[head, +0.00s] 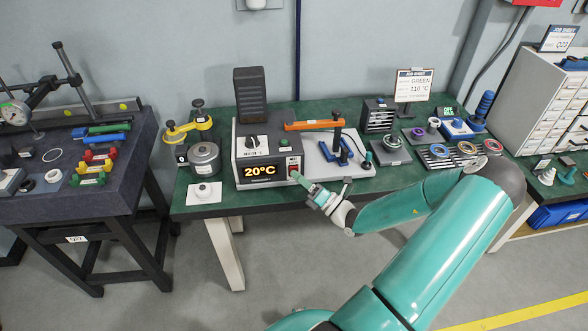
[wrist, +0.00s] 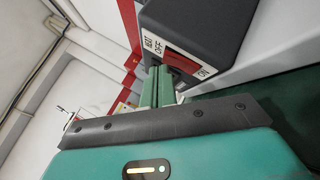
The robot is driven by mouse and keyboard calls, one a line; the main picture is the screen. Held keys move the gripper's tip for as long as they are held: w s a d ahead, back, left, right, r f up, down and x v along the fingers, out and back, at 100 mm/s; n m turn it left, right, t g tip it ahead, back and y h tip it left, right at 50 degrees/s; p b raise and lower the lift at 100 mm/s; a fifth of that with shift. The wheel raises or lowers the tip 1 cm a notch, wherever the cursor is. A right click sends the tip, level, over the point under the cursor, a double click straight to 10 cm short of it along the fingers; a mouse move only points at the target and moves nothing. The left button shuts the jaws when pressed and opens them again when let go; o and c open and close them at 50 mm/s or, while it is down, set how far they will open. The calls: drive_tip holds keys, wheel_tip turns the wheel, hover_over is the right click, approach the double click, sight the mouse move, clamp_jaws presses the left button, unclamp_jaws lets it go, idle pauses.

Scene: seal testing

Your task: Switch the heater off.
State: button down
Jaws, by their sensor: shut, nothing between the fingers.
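The heater (head: 244,152) is a grey-white box on the green bench. Its amber display reads 20°C. Its heat switch (head: 293,161) is on the right of the front face. In the wrist view the switch is a red rocker (wrist: 187,64) in a dark housing, with OFF and ON printed at its two ends. My gripper (head: 299,178) is shut and empty, its green fingers pointing at the switch. In the wrist view the fingertips (wrist: 160,70) are close by the rocker's edge. I cannot tell whether they touch it, nor which way the rocker is tipped.
A grey pot (head: 204,160) and a white pad with a black knob (head: 204,192) stand left of the heater. A white plate with a blue stand (head: 342,152) is to its right.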

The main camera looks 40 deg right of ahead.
drive_tip(key=shift+w+d, duration=0.1)
drive_tip(key=shift+w, duration=0.1)
idle(0.6)
drive_tip(key=shift+s+a, duration=0.4)
drive_tip(key=shift+s, duration=0.2)
drive_tip(key=shift+s+f, duration=0.1)
drive_tip(key=s+a, duration=0.2)
drive_tip(key=s, duration=0.2)
drive_tip(key=shift+a+f, duration=0.3)
drive_tip(key=shift+a, duration=0.1)
